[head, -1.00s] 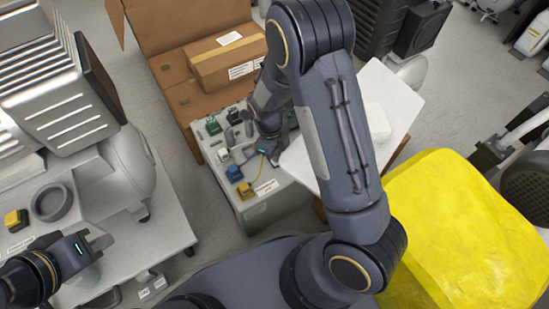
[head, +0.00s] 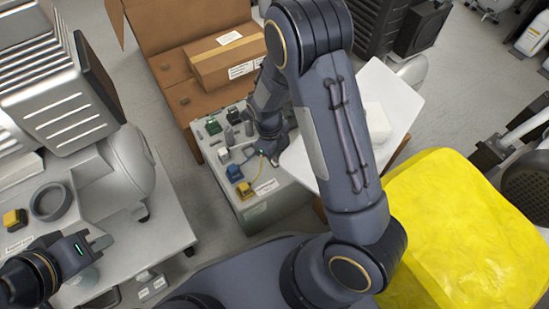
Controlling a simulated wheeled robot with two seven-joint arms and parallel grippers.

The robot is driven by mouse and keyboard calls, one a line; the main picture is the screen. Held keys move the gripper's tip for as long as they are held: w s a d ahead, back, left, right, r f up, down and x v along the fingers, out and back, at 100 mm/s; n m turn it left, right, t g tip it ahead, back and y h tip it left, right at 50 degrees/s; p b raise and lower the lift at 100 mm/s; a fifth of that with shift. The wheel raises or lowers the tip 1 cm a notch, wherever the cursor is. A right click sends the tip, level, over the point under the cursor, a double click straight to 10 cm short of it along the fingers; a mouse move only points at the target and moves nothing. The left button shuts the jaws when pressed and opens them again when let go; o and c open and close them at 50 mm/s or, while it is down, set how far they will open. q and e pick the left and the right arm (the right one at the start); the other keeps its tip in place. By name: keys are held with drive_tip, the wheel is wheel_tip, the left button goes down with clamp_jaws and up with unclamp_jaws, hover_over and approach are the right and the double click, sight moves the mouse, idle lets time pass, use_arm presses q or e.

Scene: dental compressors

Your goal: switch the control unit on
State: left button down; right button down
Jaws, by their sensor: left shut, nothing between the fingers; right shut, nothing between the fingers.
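The control unit (head: 258,205) is a grey-green box with several switches and connectors on its top panel. My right arm covers part of the unit's right side. My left gripper (head: 103,241) is shut and empty at the lower left, over the table with the compressor (head: 70,105), away from the control unit.
Cardboard boxes (head: 228,60) stand behind the unit. A white board (head: 395,95) lies to its right, with a yellow covered block (head: 470,220) nearer. A yellow part (head: 14,219) and a grey ring (head: 50,203) lie on the left table.

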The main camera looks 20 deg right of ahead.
drive_tip(key=shift+f+b, duration=0.35)
drive_tip(key=shift+f, duration=0.25)
drive_tip(key=shift+r, duration=0.1)
wheel_tip(320, 180, up, 7)
drive_tip(key=p, duration=0.6)
drive_tip(key=shift+p, duration=0.35)
idle(0.4)
